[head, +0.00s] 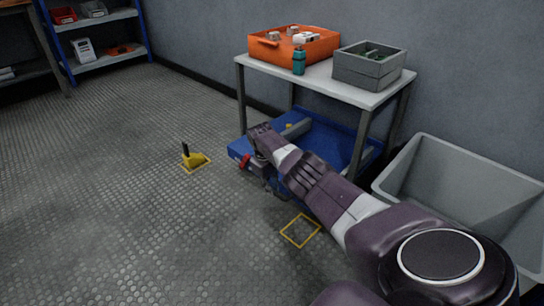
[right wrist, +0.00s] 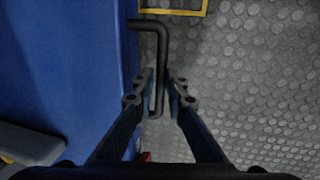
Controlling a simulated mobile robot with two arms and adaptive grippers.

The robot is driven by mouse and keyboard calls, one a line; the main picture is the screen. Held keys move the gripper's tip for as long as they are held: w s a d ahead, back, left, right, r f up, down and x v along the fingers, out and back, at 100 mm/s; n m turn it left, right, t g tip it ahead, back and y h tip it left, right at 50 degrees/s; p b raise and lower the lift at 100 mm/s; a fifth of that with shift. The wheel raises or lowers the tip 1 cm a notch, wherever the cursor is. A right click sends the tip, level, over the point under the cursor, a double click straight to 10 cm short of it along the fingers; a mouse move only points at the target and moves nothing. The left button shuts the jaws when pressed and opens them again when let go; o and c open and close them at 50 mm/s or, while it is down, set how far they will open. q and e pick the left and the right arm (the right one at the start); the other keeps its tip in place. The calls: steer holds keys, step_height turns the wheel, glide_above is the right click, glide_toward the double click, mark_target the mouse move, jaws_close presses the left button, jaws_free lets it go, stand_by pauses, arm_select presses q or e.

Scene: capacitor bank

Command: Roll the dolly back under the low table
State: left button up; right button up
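The blue dolly (head: 316,133) is partly under the low table (head: 340,83), with its left end sticking out past the table legs. Part of it is hidden behind my right arm. In the right wrist view its blue deck (right wrist: 75,60) fills the left side, and a dark bar handle (right wrist: 161,50) stands along its edge. My right gripper (head: 262,165) is at the dolly's near side. In the wrist view its fingertips (right wrist: 161,88) are close on both sides of the handle and look shut on it. My left gripper is out of view.
An orange tray (head: 265,48), teal bottle (head: 299,63) and grey crate (head: 362,72) stand on the table. A grey bin (head: 440,160) is right of it. A yellow chock (head: 193,159) sits in a floor outline; another outline (head: 287,234) is empty. The left floor is clear.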

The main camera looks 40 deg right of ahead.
steer(key=o, duration=0.4)
steer(key=shift+d, duration=0.2)
steer(key=shift+c, duration=0.2)
steer(key=shift+r, duration=0.1)
step_height(320, 180, up, 12)
steer(key=a, duration=0.2)
steer(key=shift+a+f, duration=0.15)
steer(key=shift+f, duration=0.05)
